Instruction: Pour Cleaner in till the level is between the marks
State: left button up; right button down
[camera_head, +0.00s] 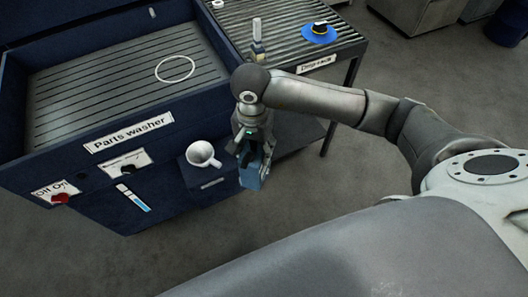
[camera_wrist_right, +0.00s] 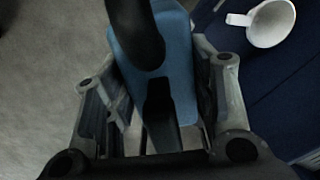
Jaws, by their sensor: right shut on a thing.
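My right gripper (camera_head: 250,148) is shut on a blue container (camera_head: 253,177), held in the air to the right of the parts washer's side ledge. In the right wrist view the blue container (camera_wrist_right: 178,60) sits between the fingers, with a black handle-like part across it. A white cup-shaped opening (camera_head: 202,153) stands on the ledge, left of the container and apart from it; it also shows in the right wrist view (camera_wrist_right: 271,22). The level gauge (camera_head: 132,198) is a slanted strip with blue and white parts on the washer front; its marks are too small to read. My left gripper is not in view.
The dark blue parts washer (camera_head: 75,170) carries a red knob (camera_head: 60,198) and a black knob (camera_head: 128,170). A white ring (camera_head: 175,68) lies on its slatted top. A slatted drip table (camera_head: 290,55) behind my arm holds a bottle (camera_head: 257,46) and a blue disc-like item (camera_head: 319,34).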

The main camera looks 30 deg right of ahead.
jog(key=w+a+r+m+h+b, duration=0.1)
jog(key=w+m+b, duration=0.1)
jog(key=w+m, duration=0.4)
jog(key=w+a+m+g+h+b, duration=0.1)
jog(key=w+a+m+h, duration=0.1)
jog(key=w+m, duration=0.5)
jog(key=shift+w+a+r+m+b, duration=0.25)
jog(key=shift+a+r+m+b, duration=0.05)
jog(key=shift+r+b, duration=0.1)
dwell(1.3)
jog(key=shift+r, duration=0.15)
jog(key=shift+r+g+h, duration=0.35)
jog(key=shift+g+h, duration=0.05)
jog(key=shift+h, duration=0.2)
